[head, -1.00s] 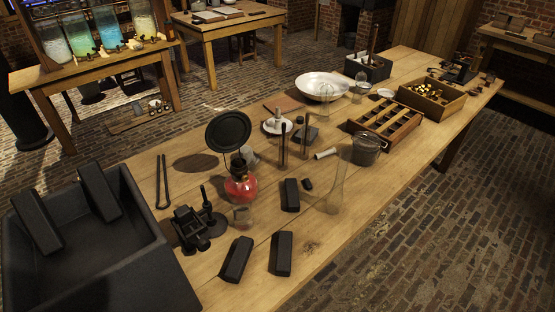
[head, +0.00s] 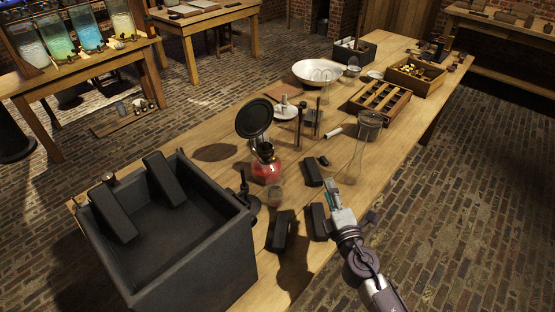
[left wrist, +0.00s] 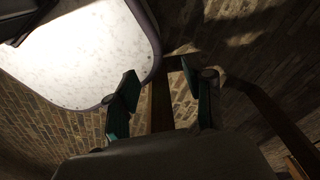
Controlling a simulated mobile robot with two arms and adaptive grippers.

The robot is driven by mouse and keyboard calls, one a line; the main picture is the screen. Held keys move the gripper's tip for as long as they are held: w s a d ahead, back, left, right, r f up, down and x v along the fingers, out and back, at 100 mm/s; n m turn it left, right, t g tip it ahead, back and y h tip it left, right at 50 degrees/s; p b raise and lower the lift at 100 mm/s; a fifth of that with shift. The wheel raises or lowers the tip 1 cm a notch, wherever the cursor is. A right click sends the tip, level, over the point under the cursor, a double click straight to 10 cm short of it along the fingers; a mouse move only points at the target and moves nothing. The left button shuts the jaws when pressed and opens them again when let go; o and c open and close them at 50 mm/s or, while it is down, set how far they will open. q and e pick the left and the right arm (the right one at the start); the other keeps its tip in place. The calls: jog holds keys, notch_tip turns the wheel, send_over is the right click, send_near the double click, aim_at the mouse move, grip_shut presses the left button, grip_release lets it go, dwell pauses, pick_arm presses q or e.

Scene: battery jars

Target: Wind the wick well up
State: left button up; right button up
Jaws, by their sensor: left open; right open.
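The oil lamp (head: 266,170) has a red glass body and stands on the wooden table (head: 225,130) in the head view. A round black disc (head: 254,118) on the lamp's far side rises above it. The wick and its winder are too small to make out. A tall clear glass chimney (head: 362,148) stands to the right of the lamp. My right gripper (head: 332,187) is open and empty over the table's near edge, right of the lamp and apart from it. My left gripper (left wrist: 160,78) shows only in the left wrist view, open and empty, with brick floor beyond.
A large black open box (head: 215,262) with dark blocks on its rim stands at the left. Dark blocks (head: 281,230) lie in front of the lamp. A compartment tray (head: 379,103) and a white basin (head: 318,71) are farther back. Brick floor lies right of the table.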

jog(key=w+a+r+n+g+y, duration=0.1)
jog(key=w+a+r+n+y, duration=0.2)
jog(key=a+r+n+y, duration=0.65)
jog(key=n+g+h, duration=0.5)
jog(key=n, duration=0.8)
send_near(274, 160)
jog(key=b+x, duration=0.1)
jog(key=x, duration=0.6)
jog(key=shift+d+f+b, duration=0.1)
jog(key=shift+f+b, duration=0.05)
jog(key=shift+b, duration=0.2)
pick_arm(q)
jog(key=shift+s+a+f+b, duration=0.2)
jog(key=shift+a+f, duration=0.1)
jog(key=shift+f, duration=0.25)
jog(key=shift+s+a+f+b, duration=0.1)
jog(key=shift+s+a+f, duration=0.15)
jog(key=shift+f, duration=0.3)
pick_arm(e)
jog(key=shift+w+a+f, duration=0.1)
jog(key=shift+w+a, duration=0.2)
jog(key=shift+w, duration=0.4)
grip_shut()
